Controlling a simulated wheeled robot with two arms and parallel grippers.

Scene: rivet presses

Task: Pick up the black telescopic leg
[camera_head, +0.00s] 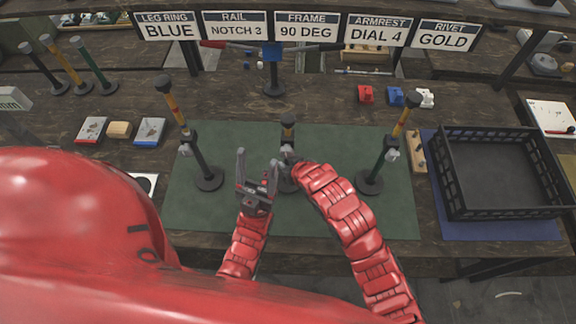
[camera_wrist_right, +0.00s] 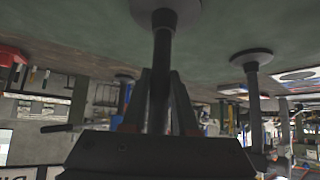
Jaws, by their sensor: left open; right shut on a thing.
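The black telescopic leg (camera_head: 288,127) stands upright on a round dark base in the middle of the green mat (camera_head: 320,215). My right gripper (camera_head: 287,156) is shut on it. In the right wrist view, the leg's dark pole (camera_wrist_right: 163,50) runs between the two fingers, and its round base (camera_wrist_right: 166,14) shows at the top, at the mat. Whether the base touches the mat is hard to tell. My left gripper (camera_head: 258,165) is open and empty, just left of the leg, fingers pointing away from me.
Leaning legs with yellow parts stand at left (camera_head: 202,160) and right (camera_head: 385,155) on the mat. A black crate (camera_head: 500,212) sits on a blue mat at right. Small red, blue and white parts (camera_head: 396,96) lie behind. Hanging signs (camera_head: 306,30) cross the top.

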